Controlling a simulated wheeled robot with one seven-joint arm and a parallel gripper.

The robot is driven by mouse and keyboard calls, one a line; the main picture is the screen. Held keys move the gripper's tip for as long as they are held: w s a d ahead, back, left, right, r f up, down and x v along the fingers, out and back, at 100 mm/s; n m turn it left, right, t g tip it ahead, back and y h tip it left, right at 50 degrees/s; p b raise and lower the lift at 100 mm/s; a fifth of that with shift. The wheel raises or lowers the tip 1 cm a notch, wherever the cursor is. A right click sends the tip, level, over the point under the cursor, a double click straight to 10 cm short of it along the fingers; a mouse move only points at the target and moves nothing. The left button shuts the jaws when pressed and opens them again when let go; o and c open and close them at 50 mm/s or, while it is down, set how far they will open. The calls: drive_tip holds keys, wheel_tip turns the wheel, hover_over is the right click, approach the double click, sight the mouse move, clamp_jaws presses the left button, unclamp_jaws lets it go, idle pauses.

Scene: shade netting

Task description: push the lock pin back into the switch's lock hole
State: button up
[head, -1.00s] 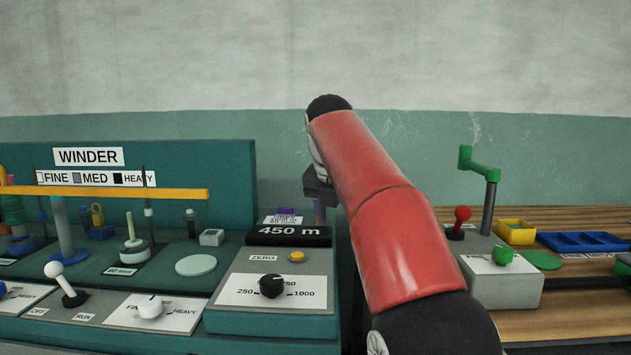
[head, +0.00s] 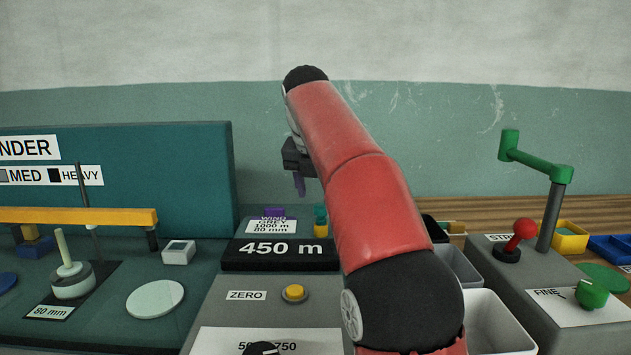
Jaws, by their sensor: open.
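My gripper (head: 299,184) hangs at the end of my red arm, above and behind the 450 m counter, with its purple fingertip low over the back of the console. It is open, and I see nothing between its fingers. I cannot make out a lock pin or a lock hole in this view. The OFF/RUN switch with its white knob is outside the view. A red-knobbed lever (head: 521,232) stands on a grey box at the right, by a partly hidden label. I cannot tell whether it is the task's switch.
The winder panel (head: 190,165) and yellow bar (head: 80,215) stand at the left. The 450 m counter (head: 275,255) and yellow ZERO button (head: 294,292) are in front. White bins (head: 500,325) lie right of my arm. A green crank (head: 535,162) rises at the right.

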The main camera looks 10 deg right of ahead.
sight(322, 203)
drive_tip(key=b+x, duration=0.1)
drive_tip(key=x, duration=0.6)
drive_tip(key=shift+s+f, duration=0.1)
drive_tip(key=c, duration=1.1)
drive_tip(key=shift+r+p, duration=0.5)
drive_tip(key=shift+r, duration=0.25)
drive_tip(key=shift+c, duration=0.2)
drive_tip(key=shift+r, duration=0.1)
drive_tip(key=shift+r, duration=1.85)
